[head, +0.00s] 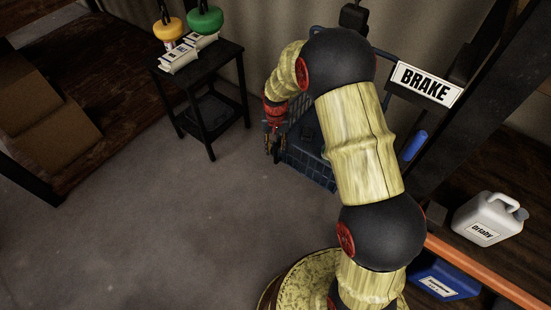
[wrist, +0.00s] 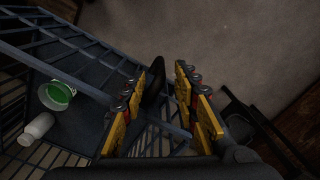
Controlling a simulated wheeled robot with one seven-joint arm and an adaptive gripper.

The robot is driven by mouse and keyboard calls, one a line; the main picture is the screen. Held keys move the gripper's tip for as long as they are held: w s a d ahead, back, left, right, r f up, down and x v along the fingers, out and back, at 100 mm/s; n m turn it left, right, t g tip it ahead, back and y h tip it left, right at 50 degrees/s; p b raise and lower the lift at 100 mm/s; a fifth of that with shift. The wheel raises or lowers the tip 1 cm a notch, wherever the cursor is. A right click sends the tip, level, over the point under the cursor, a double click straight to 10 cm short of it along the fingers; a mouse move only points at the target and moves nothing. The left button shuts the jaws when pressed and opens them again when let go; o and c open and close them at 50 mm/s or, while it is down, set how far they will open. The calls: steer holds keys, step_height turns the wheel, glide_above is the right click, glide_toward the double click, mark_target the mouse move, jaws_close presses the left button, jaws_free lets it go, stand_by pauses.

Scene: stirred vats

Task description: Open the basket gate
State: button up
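The blue-grey basket (head: 308,168) stands low at the wall, mostly hidden behind my arm in the head view. In the wrist view its barred side (wrist: 70,40) runs along the left and continues beneath my fingers. I cannot tell for sure which barred panel is the gate. My gripper (wrist: 163,100), also in the head view (head: 274,143), is at the basket's left edge. Its two yellow fingers are apart. A dark rounded piece (wrist: 155,84), possibly a handle, shows between the fingertips, nearer the left finger. Contact with it cannot be made out.
Inside the basket are a green-topped container (wrist: 57,94) and a white bottle (wrist: 38,128). A black side table (head: 205,88) with labelled packets stands to the left. A BRAKE sign (head: 426,83) and a white jug (head: 488,216) are at right. Floor at left is clear.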

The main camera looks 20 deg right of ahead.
mark_target(275, 158)
step_height(275, 158, down, 8)
steer(key=b, duration=0.3)
steer(key=c, duration=0.3)
steer(key=c, duration=0.4)
jaws_close()
stand_by(0.4)
